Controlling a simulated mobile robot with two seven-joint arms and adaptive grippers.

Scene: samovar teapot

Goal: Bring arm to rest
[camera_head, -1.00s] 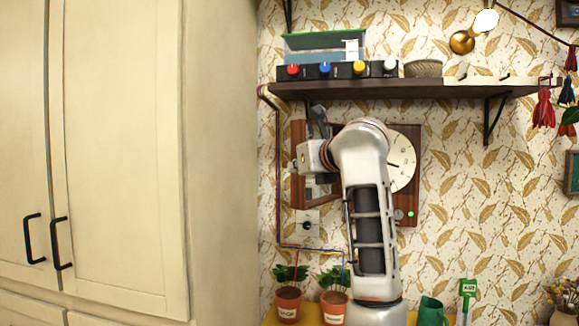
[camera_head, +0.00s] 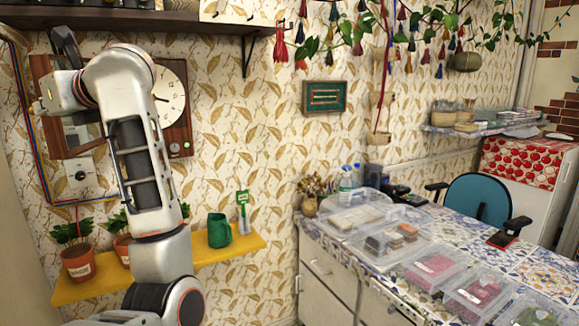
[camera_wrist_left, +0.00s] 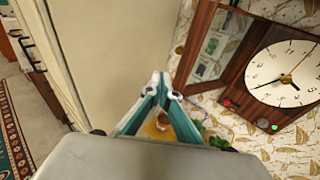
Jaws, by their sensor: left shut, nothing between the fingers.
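My left arm rises from the bottom left of the head view in front of the wall. My left gripper (camera_head: 63,42) is at its upper end, pointing up beside the wooden wall clock (camera_head: 172,88). In the left wrist view the fingertips (camera_wrist_left: 160,82) meet with nothing between them. The clock face (camera_wrist_left: 282,72) shows there to the right of the fingers, apart from them. My right gripper is in neither view.
A dark shelf (camera_head: 190,24) runs above the gripper. A yellow shelf (camera_head: 225,252) holds potted plants (camera_head: 76,262) and a green mug (camera_head: 219,231). A tiled counter (camera_head: 455,239) with clear boxes (camera_head: 433,266) stands right. A tall cabinet (camera_wrist_left: 98,55) is close left in the wrist view.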

